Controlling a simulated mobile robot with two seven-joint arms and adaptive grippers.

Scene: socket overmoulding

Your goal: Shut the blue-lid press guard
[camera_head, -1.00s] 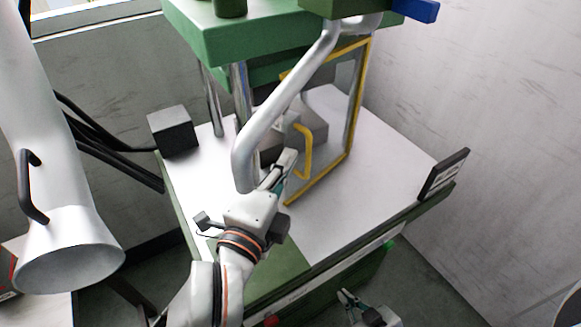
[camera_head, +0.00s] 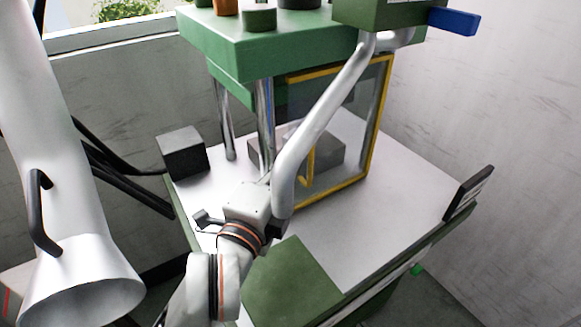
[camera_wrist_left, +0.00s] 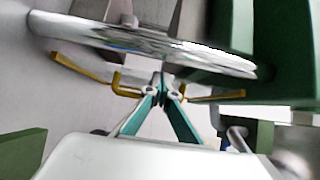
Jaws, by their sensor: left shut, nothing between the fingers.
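The press guard (camera_head: 376,120) is a clear panel in a yellow frame, standing upright at the front right of the green press. A yellow handle (camera_head: 310,168) is on it. I cannot tell whether the guard is fully shut. My left gripper has its teal fingers (camera_wrist_left: 161,90) together and empty. In the wrist view the fingertips are close to the yellow handle (camera_wrist_left: 119,84) and a yellow frame bar (camera_wrist_left: 215,96); contact is unclear. In the head view the fingertips are hidden behind the bent silver bar (camera_head: 320,115). My right gripper is out of view.
The green press head (camera_head: 270,50) sits on silver columns, with a blue piece (camera_head: 453,20) at its upper right. A grey box (camera_head: 182,152) stands left and a dark upright plate (camera_head: 468,193) right. The white tabletop (camera_head: 400,205) between guard and plate is clear.

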